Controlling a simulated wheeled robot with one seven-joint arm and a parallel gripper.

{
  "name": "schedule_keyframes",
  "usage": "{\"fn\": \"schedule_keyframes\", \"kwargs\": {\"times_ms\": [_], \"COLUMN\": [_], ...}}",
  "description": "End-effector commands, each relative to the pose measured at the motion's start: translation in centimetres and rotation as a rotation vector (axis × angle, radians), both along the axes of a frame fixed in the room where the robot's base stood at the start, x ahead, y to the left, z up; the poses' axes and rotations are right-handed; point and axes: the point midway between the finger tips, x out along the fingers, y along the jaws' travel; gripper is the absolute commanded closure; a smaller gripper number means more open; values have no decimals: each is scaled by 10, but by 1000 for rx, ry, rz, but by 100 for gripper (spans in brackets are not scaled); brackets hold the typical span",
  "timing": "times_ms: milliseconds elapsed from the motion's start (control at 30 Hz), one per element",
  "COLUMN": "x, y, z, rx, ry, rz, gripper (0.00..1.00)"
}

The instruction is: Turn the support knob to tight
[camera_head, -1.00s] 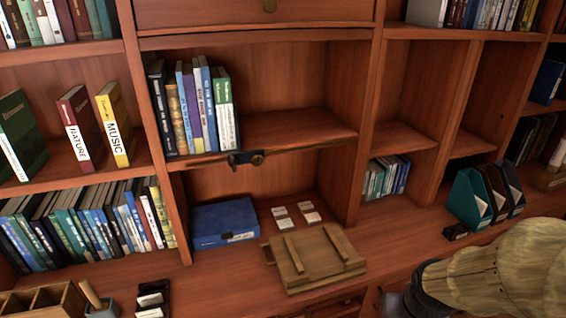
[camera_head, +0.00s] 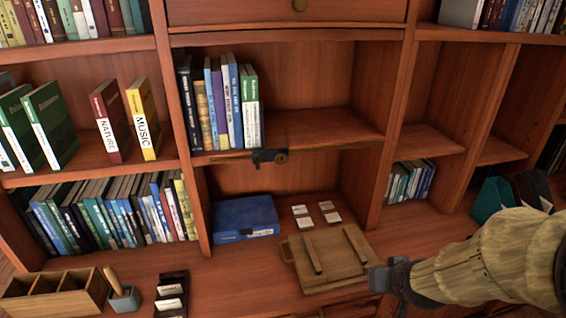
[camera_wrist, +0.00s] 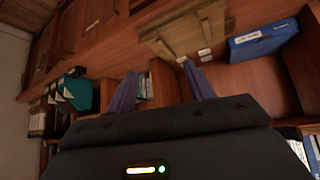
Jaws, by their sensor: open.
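A dark knob (camera_head: 281,158) with a black bracket (camera_head: 264,156) beside it sits on the front edge of the middle shelf, below the row of upright books. It is small, and its tightness cannot be read. My gripper (camera_head: 382,280) is at the lower right in the head view, well below and right of the knob, beside the wooden board. In the wrist view my gripper (camera_wrist: 160,88) shows two fingers spread apart with nothing between them. The knob cannot be made out in the wrist view.
A wooden board (camera_head: 327,259) lies on the counter, with a blue box (camera_head: 246,218) and small white cards (camera_head: 316,211) behind it. Books stand above the knob (camera_head: 228,105). A wooden divided tray (camera_head: 52,296) is at lower left. The shelf right of the books is clear.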

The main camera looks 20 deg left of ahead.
Motion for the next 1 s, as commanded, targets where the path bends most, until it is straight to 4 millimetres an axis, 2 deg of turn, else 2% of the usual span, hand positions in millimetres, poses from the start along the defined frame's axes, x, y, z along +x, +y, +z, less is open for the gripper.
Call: {"fn": "schedule_keyframes", "kwargs": {"times_ms": [33,100,233,367,500,600,700,1000], "x": [12,27,47,56,54,49,46,45], "y": [20,45,93,141,186,207,217,219], "z": [7,17,39,65,93,108,117,119], "rx": [11,29,72,127,192,227,251,255], "ry": [-66,-168,-355,-541,-728,-825,-880,-896], "rz": [44,97,188,266,328,351,361,361], "gripper": [47,47,47,47,47,47,47,47]}}
